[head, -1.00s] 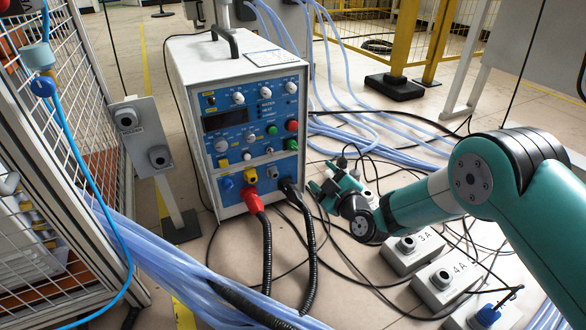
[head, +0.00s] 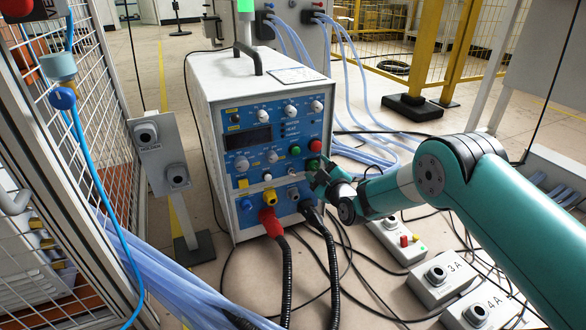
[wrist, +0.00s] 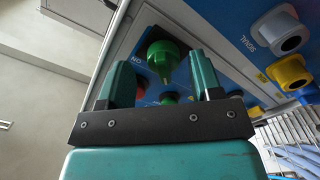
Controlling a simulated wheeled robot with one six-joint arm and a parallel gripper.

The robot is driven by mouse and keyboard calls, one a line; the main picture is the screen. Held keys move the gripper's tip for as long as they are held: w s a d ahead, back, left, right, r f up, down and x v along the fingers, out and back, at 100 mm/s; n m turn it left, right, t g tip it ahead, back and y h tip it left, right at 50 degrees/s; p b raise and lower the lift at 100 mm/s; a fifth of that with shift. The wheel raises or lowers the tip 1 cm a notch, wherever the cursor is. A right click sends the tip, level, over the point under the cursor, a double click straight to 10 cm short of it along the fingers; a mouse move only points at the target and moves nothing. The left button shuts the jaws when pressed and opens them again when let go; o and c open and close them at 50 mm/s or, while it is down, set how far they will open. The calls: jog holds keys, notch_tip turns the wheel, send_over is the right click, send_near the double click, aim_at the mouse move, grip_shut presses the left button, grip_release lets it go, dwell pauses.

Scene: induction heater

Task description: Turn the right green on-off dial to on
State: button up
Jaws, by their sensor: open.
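The right green on-off dial (head: 313,164) sits on the right edge of the blue front panel of the heater box (head: 268,160). In the wrist view a large green dial (wrist: 163,56) stands between my fingertips, with an "ON" label beside it. My gripper (head: 321,181) is just in front of the panel's right side, by the dial. It is open in the wrist view (wrist: 161,66), one finger to each side of the dial, with gaps visible. Whether the fingers overlap the dial in depth is hard to tell. A second green control (head: 295,150) is up and left of the dial.
A red plug (head: 270,222) and black cable lie below left of my gripper. Grey numbered boxes (head: 438,281) and loose cables cover the floor at right. A grey post with switches (head: 160,152) stands left.

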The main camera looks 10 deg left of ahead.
jog(key=shift+w+a, duration=0.2)
jog(key=shift+w, duration=0.25)
jog(key=shift+a, duration=0.3)
jog(key=shift+s+a, duration=0.1)
jog(key=c, duration=0.9)
